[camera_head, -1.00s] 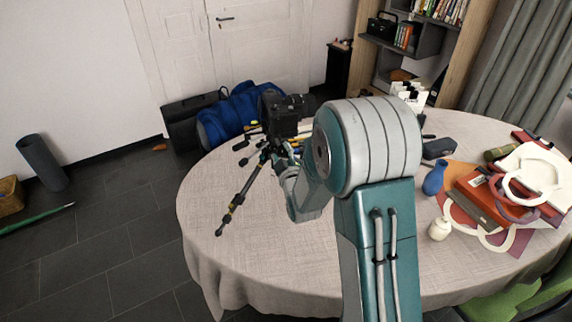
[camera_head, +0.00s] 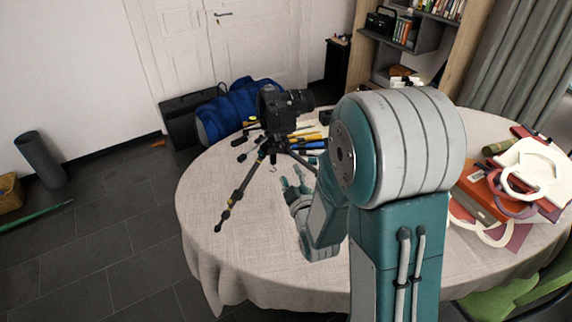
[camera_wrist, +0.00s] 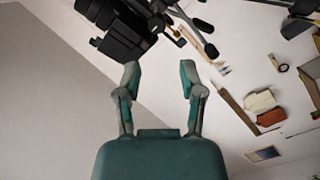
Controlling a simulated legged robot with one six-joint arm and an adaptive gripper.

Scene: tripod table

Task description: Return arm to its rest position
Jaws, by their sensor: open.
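My gripper (camera_head: 293,179) is over the round table, to the right of and nearer than the tripod's centre. In the wrist view my gripper (camera_wrist: 161,75) has its two fingers spread apart with nothing between them. A black camera (camera_head: 283,102) sits on a tripod (camera_head: 240,190) whose legs are spread on the table. In the wrist view the camera (camera_wrist: 125,28) lies just beyond the fingertips at the top, apart from them. My upper arm hides part of the table's middle and right.
The round table (camera_head: 215,240) has a pale cloth. Several tools (camera_head: 308,137) lie behind the tripod. Bags and books (camera_head: 525,170) are piled at the right. A blue bag (camera_head: 240,108) stands on the floor behind. The table's front left is bare.

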